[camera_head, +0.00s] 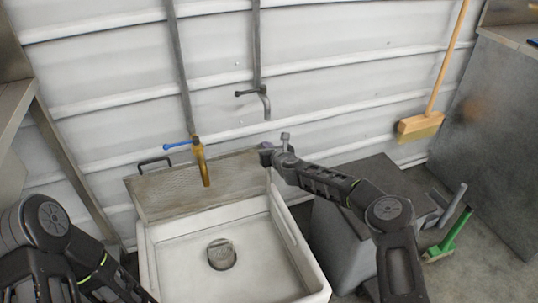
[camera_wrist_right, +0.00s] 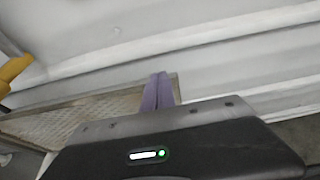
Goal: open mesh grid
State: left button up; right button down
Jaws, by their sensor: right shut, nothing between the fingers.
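The mesh grid (camera_head: 190,188) is a framed, perforated panel standing raised and leaning back at the rear of the white sink (camera_head: 185,223), against the wall side. Its dark handle (camera_head: 155,162) sticks up at the top left. The sink basin is uncovered. My right gripper (camera_head: 265,154) is at the grid's upper right corner. In the right wrist view its purple fingers (camera_wrist_right: 158,91) are together and empty, in front of the grid's (camera_wrist_right: 75,118) right end; I cannot tell whether they touch it. My left arm shows at the lower left, its gripper out of view.
A brass tap with a blue lever (camera_head: 200,160) hangs in front of the grid. A grey tap (camera_head: 265,103) is on the wall above. A grey block (camera_head: 335,240) stands right of the sink. A broom (camera_head: 420,126) and green brush (camera_head: 450,237) are further right.

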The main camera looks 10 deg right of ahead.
dwell(0.5)
jog(key=p+v, duration=0.1)
jog(key=v, duration=0.6)
jog(key=shift+s+r, duration=0.2)
jog(key=shift+s, duration=0.15)
